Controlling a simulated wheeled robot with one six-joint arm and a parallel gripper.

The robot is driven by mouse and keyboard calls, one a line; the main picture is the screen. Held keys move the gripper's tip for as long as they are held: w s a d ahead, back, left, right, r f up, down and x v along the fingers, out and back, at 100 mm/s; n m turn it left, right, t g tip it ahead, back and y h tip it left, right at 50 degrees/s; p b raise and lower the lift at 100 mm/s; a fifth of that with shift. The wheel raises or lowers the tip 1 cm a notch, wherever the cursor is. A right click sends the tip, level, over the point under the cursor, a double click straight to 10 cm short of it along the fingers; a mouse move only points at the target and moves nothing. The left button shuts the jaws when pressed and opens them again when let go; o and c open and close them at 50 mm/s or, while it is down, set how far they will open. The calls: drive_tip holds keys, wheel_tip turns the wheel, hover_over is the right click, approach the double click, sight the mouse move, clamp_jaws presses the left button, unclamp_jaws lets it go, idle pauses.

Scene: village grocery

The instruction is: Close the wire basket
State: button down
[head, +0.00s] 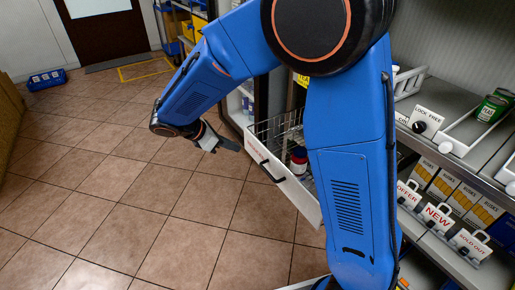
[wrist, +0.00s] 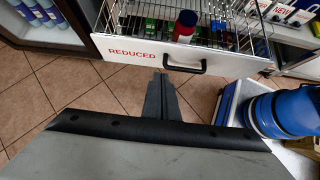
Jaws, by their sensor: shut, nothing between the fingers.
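The wire basket (wrist: 180,49) is a pull-out drawer with a white front marked "REDUCED" and a black handle (wrist: 183,67). It stands pulled out from the shelving. In the head view the basket (head: 309,203) is partly hidden behind my arm, with its front facing lower left. My gripper (wrist: 161,82) is shut and empty, in front of the basket's front panel and just left of the handle in the wrist view. In the head view my gripper (head: 232,146) is left of the basket, apparently apart from it.
A dark-framed cooler with bottles (wrist: 38,12) is left of the basket. A blue crate (head: 47,79) lies on the far floor. The tiled floor at the left is clear.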

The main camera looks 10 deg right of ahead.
drive_tip(key=shift+w+d+r+x, duration=0.1)
drive_tip(key=shift+d+r+x, duration=0.2)
drive_tip(key=shift+x, duration=1.8)
drive_tip(key=shift+w+d+r+x, duration=0.15)
drive_tip(key=shift+d+r+x, duration=0.15)
drive_tip(key=shift+x, duration=1.85)
drive_tip(key=shift+w+d+r+x, duration=0.1)
drive_tip(key=shift+d+r+x, duration=0.2)
drive_tip(key=shift+x, duration=1.8)
drive_tip(key=w+d, duration=0.4)
drive_tip(key=d, duration=1)
drive_tip(key=w+d, duration=0.5)
drive_tip(key=d, duration=0.9)
drive_tip(key=shift+w+d, duration=0.1)
drive_tip(key=shift+d, duration=0.1)
